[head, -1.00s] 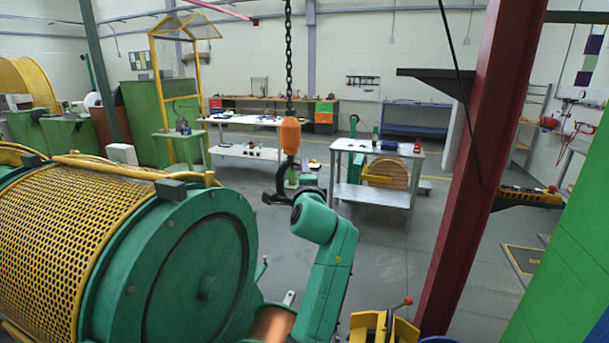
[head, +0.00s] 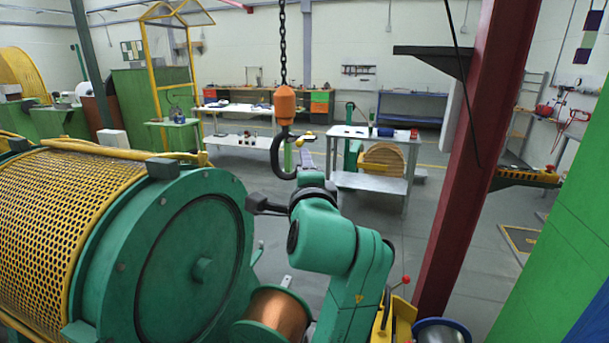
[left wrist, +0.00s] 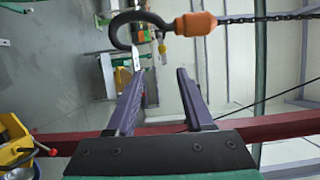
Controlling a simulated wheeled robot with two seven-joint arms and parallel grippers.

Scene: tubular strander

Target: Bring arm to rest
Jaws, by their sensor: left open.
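My left arm rises from the bottom middle of the head view. Its gripper (head: 308,158) points away from the camera, just right of the crane hook, and its fingers are small and partly hidden by the wrist. In the left wrist view the two dark purple fingers (left wrist: 155,76) stand apart with nothing between them. The dark hook (head: 276,160) hangs from an orange block (head: 285,106) on a chain. In the left wrist view the hook (left wrist: 122,30) lies beyond the fingertips, apart from them. My right gripper is not in view.
A green strander drum with yellow mesh (head: 60,215) fills the left. A copper wire spool (head: 274,314) sits below beside my arm. A red column (head: 478,150) stands to the right. A grey worktable (head: 376,176) is behind. Open floor lies between the table and column.

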